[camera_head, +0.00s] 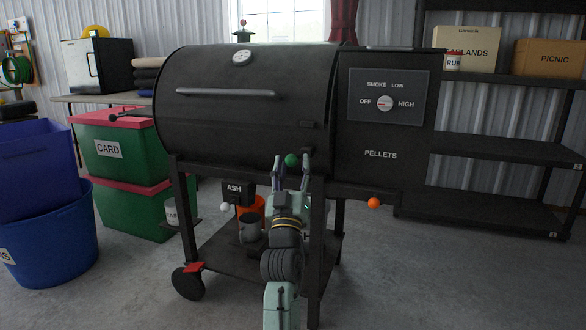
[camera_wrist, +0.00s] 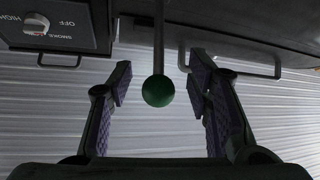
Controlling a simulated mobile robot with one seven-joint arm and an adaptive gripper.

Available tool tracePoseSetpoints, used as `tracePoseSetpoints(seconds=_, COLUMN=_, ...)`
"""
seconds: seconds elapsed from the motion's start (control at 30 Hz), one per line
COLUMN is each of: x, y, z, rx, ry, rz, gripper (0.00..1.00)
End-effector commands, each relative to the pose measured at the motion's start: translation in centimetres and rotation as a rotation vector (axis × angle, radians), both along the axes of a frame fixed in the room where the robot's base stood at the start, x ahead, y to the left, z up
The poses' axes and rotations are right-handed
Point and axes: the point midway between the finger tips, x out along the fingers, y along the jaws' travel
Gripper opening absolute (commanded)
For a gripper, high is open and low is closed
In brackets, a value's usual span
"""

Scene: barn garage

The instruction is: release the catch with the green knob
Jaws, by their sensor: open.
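The green knob (camera_head: 291,160) is a small ball at the lower front of the black pellet smoker (camera_head: 240,115), just below its barrel. In the wrist view the green knob (camera_wrist: 158,90) hangs at the end of a thin dark rod (camera_wrist: 158,45). My gripper (camera_head: 291,168) is open, with its fingers pointing up at the knob. In the wrist view my gripper (camera_wrist: 160,85) has one finger on each side of the knob, with a clear gap on both sides. The catch itself cannot be made out.
An orange knob (camera_head: 374,203) is at the right, and a white knob (camera_head: 225,207) is by the ASH box (camera_head: 236,190). A smoker leg (camera_head: 317,250) stands just right of my arm. A dial (camera_head: 385,103) is on the pellet hopper. Green bins (camera_head: 130,160) stand left.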

Motion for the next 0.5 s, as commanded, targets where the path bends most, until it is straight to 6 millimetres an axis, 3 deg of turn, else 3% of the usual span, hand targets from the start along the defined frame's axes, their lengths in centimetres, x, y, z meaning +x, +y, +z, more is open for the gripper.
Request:
tracePoseSetpoints(seconds=0.17, x=0.0, y=-0.1, z=0.8, rx=0.0, ry=-0.004, rz=-0.001, gripper=0.46)
tracePoseSetpoints(seconds=0.5, x=0.0, y=0.0, z=7.1, rx=-0.001, ry=-0.004, rz=-0.001, gripper=0.46)
